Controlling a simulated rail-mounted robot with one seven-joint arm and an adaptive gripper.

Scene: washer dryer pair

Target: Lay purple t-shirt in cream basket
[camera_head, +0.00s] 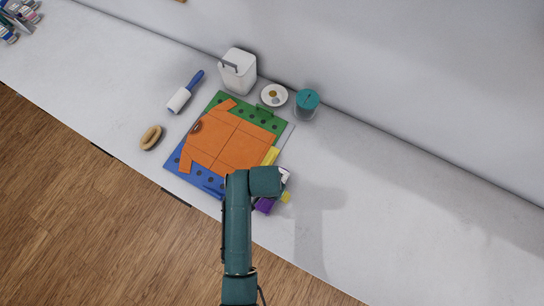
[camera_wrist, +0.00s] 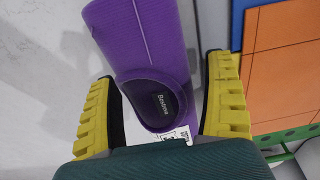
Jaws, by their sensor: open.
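The purple t-shirt (camera_wrist: 140,30) lies folded on the pale counter, its neck opening and label facing the wrist camera. In the head view only a small part of the purple t-shirt (camera_head: 265,205) shows beside my arm, which hides the rest. My gripper (camera_wrist: 160,70) is open, with one yellow finger on each side of the shirt's collar end. A gap shows at the left finger; the right finger is very close to the shirt, and I cannot tell if it touches. No cream basket can be made out in either view.
An orange garment (camera_head: 228,140) lies on a coloured folding board (camera_head: 180,172) beside my gripper. A white canister (camera_head: 238,72), a small dish (camera_head: 274,96), a teal-lidded jar (camera_head: 306,104), a lint roller (camera_head: 184,92) and a brush (camera_head: 151,137) surround it. The counter's right side is clear.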

